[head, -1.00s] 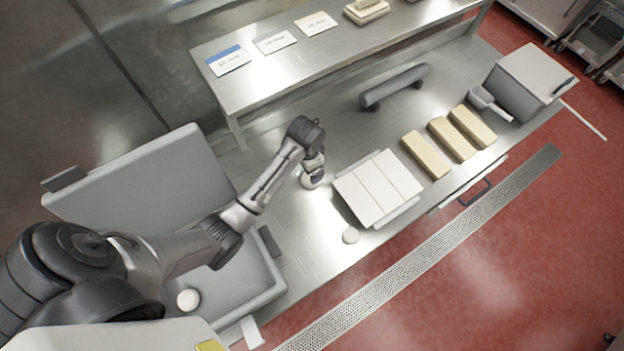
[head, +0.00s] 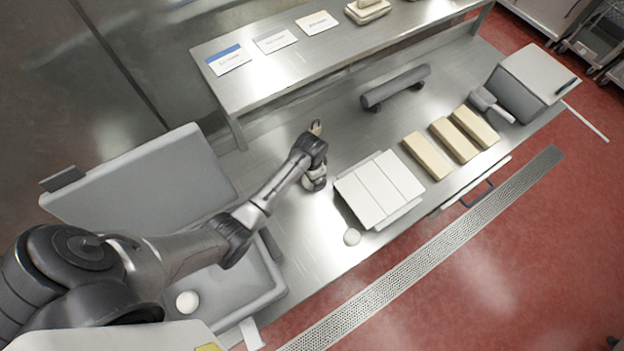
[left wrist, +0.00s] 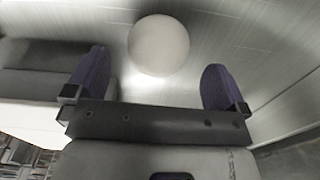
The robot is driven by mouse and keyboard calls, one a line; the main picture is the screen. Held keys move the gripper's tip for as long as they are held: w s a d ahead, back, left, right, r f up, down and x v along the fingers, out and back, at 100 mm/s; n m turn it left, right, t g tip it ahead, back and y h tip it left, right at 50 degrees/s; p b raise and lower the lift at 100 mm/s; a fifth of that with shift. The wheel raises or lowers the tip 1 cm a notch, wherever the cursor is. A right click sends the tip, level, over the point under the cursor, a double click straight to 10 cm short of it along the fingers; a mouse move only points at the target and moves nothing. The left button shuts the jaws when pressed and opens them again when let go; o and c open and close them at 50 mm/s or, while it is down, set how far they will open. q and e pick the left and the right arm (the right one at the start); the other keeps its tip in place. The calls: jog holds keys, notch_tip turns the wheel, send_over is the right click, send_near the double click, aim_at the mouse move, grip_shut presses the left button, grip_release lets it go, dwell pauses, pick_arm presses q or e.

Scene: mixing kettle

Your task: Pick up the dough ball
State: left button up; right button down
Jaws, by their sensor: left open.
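A pale, round dough ball (head: 352,237) lies on the steel table beside the front corner of a white-topped tray. A second pale ball (head: 187,302) lies in the grey open container at lower left. My left arm reaches over the table, with its gripper (head: 315,181) low and left of the tray; the fingers are too small to make out there. In the left wrist view my left gripper (left wrist: 155,82) is open, its two purple fingers apart. A pale dough ball (left wrist: 158,45) shows beyond and between the fingertips, over steel, not gripped. I cannot tell which ball this is.
The white-topped tray (head: 383,190) stands close right of my left gripper. Several yellowish blocks (head: 428,155), a grey roller (head: 396,87) and a grey bin (head: 525,82) stand farther right. A raised shelf (head: 330,50) with cards runs along the back. The grey container (head: 262,285) is at left.

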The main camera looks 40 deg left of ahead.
pick_arm(q)
jog(key=shift+d+f, duration=0.1)
jog(key=shift+f, duration=1.95)
jog(key=shift+c, duration=0.2)
jog(key=c, duration=0.9)
jog(key=shift+c, duration=0.3)
jog(key=shift+r, duration=0.1)
